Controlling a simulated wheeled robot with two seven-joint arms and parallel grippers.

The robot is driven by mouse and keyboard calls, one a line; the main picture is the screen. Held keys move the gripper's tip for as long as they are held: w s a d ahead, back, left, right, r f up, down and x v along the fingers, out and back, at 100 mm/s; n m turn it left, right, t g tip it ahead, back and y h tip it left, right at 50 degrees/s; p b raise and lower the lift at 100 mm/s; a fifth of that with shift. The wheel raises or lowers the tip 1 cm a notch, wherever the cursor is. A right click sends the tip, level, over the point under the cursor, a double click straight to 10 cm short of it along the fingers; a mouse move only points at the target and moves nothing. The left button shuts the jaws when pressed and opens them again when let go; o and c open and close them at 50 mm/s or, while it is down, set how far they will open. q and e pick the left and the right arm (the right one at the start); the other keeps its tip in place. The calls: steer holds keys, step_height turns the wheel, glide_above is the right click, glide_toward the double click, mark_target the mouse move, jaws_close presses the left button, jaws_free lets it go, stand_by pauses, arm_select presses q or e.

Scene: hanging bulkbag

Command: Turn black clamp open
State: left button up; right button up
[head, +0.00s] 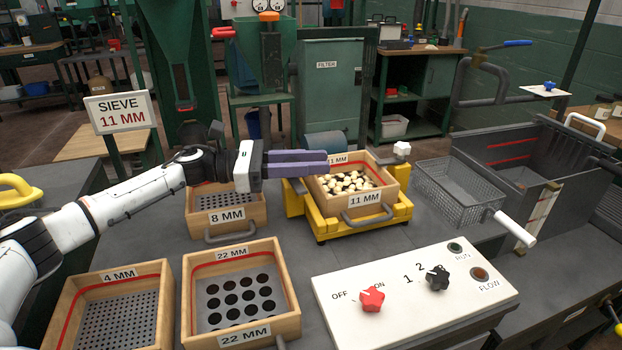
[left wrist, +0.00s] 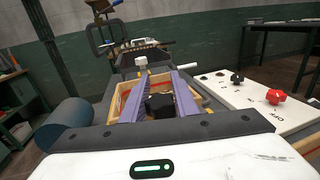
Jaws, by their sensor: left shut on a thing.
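The black clamp (left wrist: 158,106) shows in the left wrist view as a dark lobed knob between the purple fingers, in front of the wooden 11 mm sieve (left wrist: 122,104). My left gripper (head: 328,164) is shut on it, reaching in level from the left. In the head view the fingers hide the clamp. The sieve (head: 347,213) sits on a yellow stand (head: 322,229) and holds pale and dark pieces. A white clamp knob (head: 402,148) stands at its far right corner; it also shows in the left wrist view (left wrist: 141,62). My right gripper is not in view.
Sieves marked 8 mm (head: 255,214), 22 mm (head: 290,300) and 4 mm (head: 60,305) lie on the bench. A white panel (head: 430,310) with red and black knobs stands front right. A wire basket (head: 455,200) sits right of the stand.

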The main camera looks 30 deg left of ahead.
arm_select(q)
steer(key=shift+f+m+g+h+b, duration=0.1)
steer(key=shift+m+g+h+b, duration=0.25)
steer(key=shift+g+b, duration=0.2)
steer(key=shift+s+d+m+g, duration=0.15)
steer(key=shift+m+g, duration=0.1)
steer(key=o, duration=1.1)
